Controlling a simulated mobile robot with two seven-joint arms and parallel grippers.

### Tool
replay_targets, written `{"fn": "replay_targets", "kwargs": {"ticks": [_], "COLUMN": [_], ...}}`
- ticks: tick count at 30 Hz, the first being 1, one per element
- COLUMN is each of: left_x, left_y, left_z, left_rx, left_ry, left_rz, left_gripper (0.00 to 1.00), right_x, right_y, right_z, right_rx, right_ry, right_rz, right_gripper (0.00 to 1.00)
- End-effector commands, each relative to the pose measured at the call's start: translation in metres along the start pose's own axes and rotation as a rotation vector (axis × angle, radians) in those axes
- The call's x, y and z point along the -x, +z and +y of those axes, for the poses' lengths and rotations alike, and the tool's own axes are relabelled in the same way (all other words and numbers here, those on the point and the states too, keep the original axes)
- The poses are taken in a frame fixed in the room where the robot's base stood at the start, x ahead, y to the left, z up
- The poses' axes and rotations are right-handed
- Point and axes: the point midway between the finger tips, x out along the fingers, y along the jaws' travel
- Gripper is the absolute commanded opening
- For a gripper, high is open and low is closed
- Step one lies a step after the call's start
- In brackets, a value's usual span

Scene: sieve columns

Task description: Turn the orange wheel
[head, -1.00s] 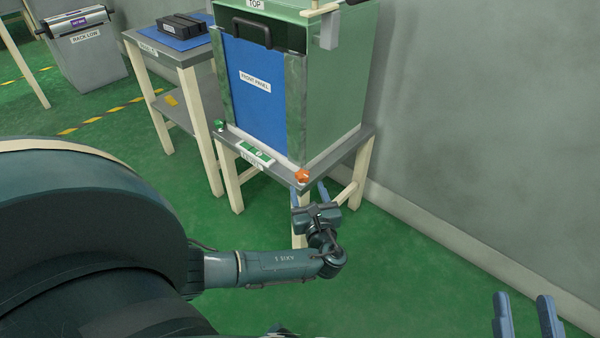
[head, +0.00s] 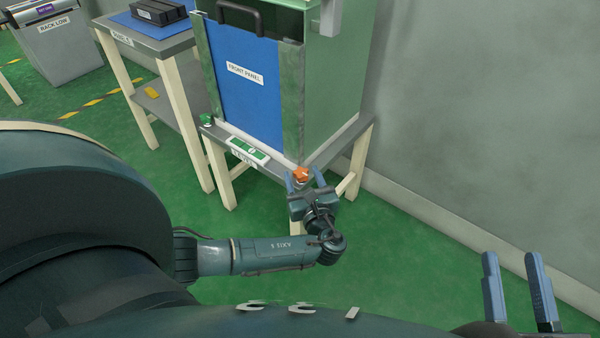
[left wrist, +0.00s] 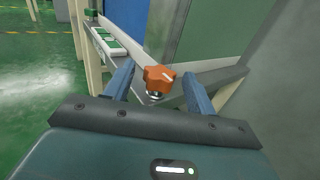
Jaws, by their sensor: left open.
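The orange wheel (head: 301,173) is a small lobed knob at the front right corner of the grey stand under the green cabinet. In the left wrist view the wheel (left wrist: 159,79) shows a white mark on its face and a metal stem below. My left gripper (head: 304,177) is open, with its two blue fingers on either side of the wheel. In the left wrist view the fingers (left wrist: 158,84) stand apart from the wheel, with gaps on both sides. My right gripper (head: 515,262) is open and empty at the lower right, far from the wheel.
The green cabinet (head: 335,95) has a blue front panel (head: 250,95). A green knob (head: 206,119) and a green-and-white level plate (head: 248,150) are on the stand's front edge. A side table (head: 150,45) stands left. A grey wall (head: 480,120) runs along the right.

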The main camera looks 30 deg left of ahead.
Motion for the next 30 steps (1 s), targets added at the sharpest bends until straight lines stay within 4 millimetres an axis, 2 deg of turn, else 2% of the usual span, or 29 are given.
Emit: {"fn": "replay_targets", "kwargs": {"ticks": [11, 27, 30], "left_x": [0.0012, 0.0008, 0.0007], "left_y": [-0.0001, 0.0, 0.0003], "left_z": [-0.0004, -0.0002, -0.0001], "left_rx": [0.0, -0.001, -0.001], "left_ry": [0.0, 0.0, -0.002], "left_rz": [0.0, 0.0, 0.0], "left_gripper": [0.55, 0.11, 0.11], "right_x": [-0.0018, 0.0004, 0.0003], "right_y": [-0.0017, 0.0014, 0.0009], "right_z": [0.002, 0.0011, 0.001], "right_rx": [0.008, 0.002, 0.001], "right_ry": [0.002, 0.003, 0.003], "right_rz": [0.008, -0.005, -0.005], "right_gripper": [0.36, 0.36, 0.36]}}
